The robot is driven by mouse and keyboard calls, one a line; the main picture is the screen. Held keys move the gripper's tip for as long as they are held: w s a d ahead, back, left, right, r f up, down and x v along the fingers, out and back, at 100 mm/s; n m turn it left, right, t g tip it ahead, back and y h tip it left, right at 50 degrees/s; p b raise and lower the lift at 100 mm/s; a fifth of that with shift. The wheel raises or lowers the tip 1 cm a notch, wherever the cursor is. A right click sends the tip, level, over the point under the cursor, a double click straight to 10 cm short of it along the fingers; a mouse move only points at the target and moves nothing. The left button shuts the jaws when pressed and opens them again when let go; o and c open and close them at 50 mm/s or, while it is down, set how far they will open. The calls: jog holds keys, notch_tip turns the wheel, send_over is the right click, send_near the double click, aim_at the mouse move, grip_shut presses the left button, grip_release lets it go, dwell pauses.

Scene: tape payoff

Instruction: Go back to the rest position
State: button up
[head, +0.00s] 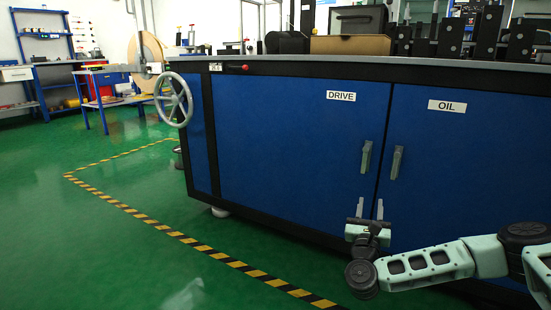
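My gripper (370,209) shows at the lower right in the head view. Its two light grey fingers point up and stand apart with a gap between them, and nothing shows between them. My arm reaches in from the right edge, with the wrist low in front of the blue cabinet (290,140). The fingers are below the DRIVE door's handle (366,157) and the OIL door's handle (396,163), apart from both in the picture. Both doors look shut.
A grey handwheel (174,99) juts from the cabinet's left end. Yellow-black tape (195,244) marks the green floor, which is open at left. A blue table (105,90) and shelf (45,60) stand at the back left. Machine parts crowd the cabinet top.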

jog(key=s+a+r+n+g+y+p, duration=0.1)
jog(key=a+r+n+g+y, duration=0.15)
jog(key=a+n+y, duration=0.75)
jog(key=s+a+r+n+g+y+p, duration=0.1)
jog(key=a+r+n+y+p, duration=0.15)
jog(key=a+n+y, duration=0.8)
jog(key=s+a+n+g+h+p, duration=0.2)
jog(key=s+a+n+g+p, duration=0.1)
jog(key=s+a+n+g, duration=1)
jog(key=s+d+r+n+g+h+p, duration=0.1)
jog(key=s+d+r+n+h+p, duration=0.15)
jog(key=s+d+r+n, duration=0.45)
jog(key=s+d+r+n+g+h+p, duration=0.1)
jog(key=s+d+r+n+g+h, duration=0.2)
jog(key=s, duration=0.7)
jog(key=s+d+r+n+h+p, duration=0.1)
jog(key=s+d+r+n+h, duration=0.25)
jog(key=s+d, duration=0.4)
notch_tip(320, 180, up, 38)
jog(key=s+a+p, duration=0.1)
jog(key=p, duration=3.7)
jog(key=shift+s+a+r+y, duration=0.15)
jog(key=shift+s+a+y, duration=0.05)
jog(key=shift+y, duration=0.15)
